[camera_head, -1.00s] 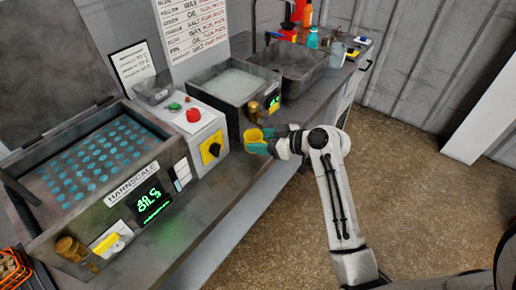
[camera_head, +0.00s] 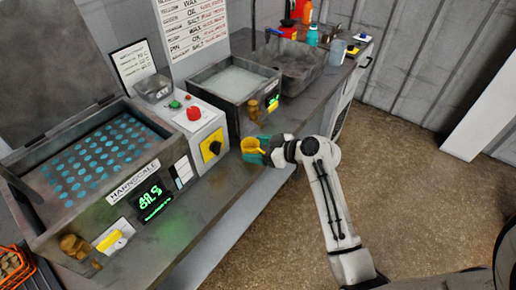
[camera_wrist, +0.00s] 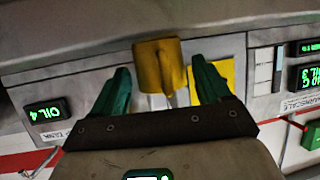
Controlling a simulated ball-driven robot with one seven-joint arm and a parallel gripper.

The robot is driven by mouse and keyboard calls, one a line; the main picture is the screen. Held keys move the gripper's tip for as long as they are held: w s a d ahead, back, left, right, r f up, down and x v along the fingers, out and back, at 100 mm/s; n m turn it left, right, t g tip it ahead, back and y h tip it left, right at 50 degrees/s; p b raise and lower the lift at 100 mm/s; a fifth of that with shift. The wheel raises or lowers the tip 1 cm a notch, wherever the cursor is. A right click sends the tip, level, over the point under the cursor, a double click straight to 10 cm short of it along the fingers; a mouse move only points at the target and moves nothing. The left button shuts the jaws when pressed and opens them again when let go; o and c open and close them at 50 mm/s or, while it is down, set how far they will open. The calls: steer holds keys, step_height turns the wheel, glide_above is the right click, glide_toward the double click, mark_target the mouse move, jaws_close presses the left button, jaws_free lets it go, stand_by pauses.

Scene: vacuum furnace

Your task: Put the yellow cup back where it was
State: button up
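The yellow cup (camera_head: 251,145) shows at the front edge of the bench, in front of the knob panel. My gripper (camera_head: 254,150) is around it, with teal fingers on either side. In the wrist view the cup (camera_wrist: 158,65) sits between the fingers of my gripper (camera_wrist: 160,75). A narrow gap shows between the cup and each finger, so the gripper looks open. Whether the cup's base touches the bench is hidden.
The Harnscale bath (camera_head: 150,200) stands left with its lid up. The control box with a red button (camera_head: 193,113) and yellow knob plate (camera_head: 212,147) is beside the cup. A smaller tank (camera_head: 235,82) is behind, bottles (camera_head: 312,36) farther back. The floor at right is clear.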

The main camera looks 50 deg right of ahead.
steer(key=shift+o, duration=0.4)
steer(key=shift+r, duration=0.1)
steer(key=b+v, duration=0.2)
steer(key=v, duration=1)
steer(key=s+a+f+m+g, duration=0.1)
steer(key=s+a+f+g, duration=0.25)
steer(key=a+f, duration=0.3)
steer(key=s+a+f+g, duration=0.2)
steer(key=a+f+g, duration=0.25)
steer(key=a, duration=0.35)
steer(key=s+a+f+m+g+h, duration=0.1)
steer(key=s+g, duration=0.1)
steer(key=s, duration=0.3)
steer(key=s+a+f+m+g+h, duration=0.1)
steer(key=s+a+g, duration=0.1)
steer(key=s, duration=0.2)
steer(key=shift+s+a+f+h, duration=0.25)
steer(key=shift+s+f+h, duration=0.1)
steer(key=shift+h, duration=0.05)
